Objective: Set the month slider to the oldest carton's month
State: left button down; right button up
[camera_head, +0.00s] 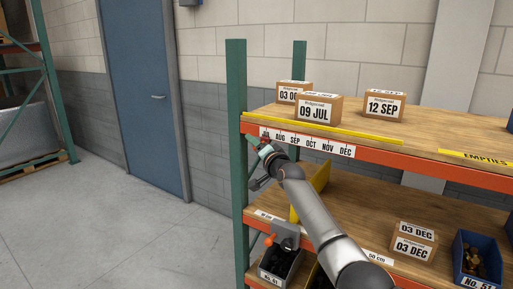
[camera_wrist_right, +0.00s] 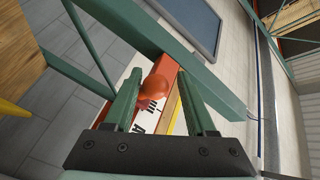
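The month strip (camera_head: 312,143) runs along the orange front beam of the upper shelf and reads AUG, SEP, OCT, NOV, DEC; its left end is hidden by my right gripper. On that shelf stand cartons marked 09 JUL (camera_head: 318,109), 12 SEP (camera_head: 384,105) and 03 with a partly covered month (camera_head: 288,91). My right gripper (camera_head: 263,144) is at the strip's left end. In the right wrist view the orange slider knob (camera_wrist_right: 155,87) lies between its apart fingers (camera_wrist_right: 158,92). My left gripper is not in view.
A green upright (camera_head: 238,150) stands just left of my right gripper. A yellow rail (camera_head: 325,126) runs along the shelf's front. Below are a grey block with an orange knob (camera_head: 285,236), a dark bin (camera_head: 280,265) and a blue bin (camera_head: 463,262). Floor at left is clear.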

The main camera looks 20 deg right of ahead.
jog(key=shift+o, duration=0.6)
jog(key=shift+s+d+f, duration=0.1)
jog(key=shift+s+p, duration=0.35)
jog(key=shift+s, duration=0.45)
jog(key=s+d, duration=0.1)
jog(key=s, duration=0.9)
jog(key=shift+s+d+b, duration=0.2)
jog(key=shift+s+b, duration=0.1)
jog(key=shift+s, duration=0.1)
jog(key=shift+f, duration=0.1)
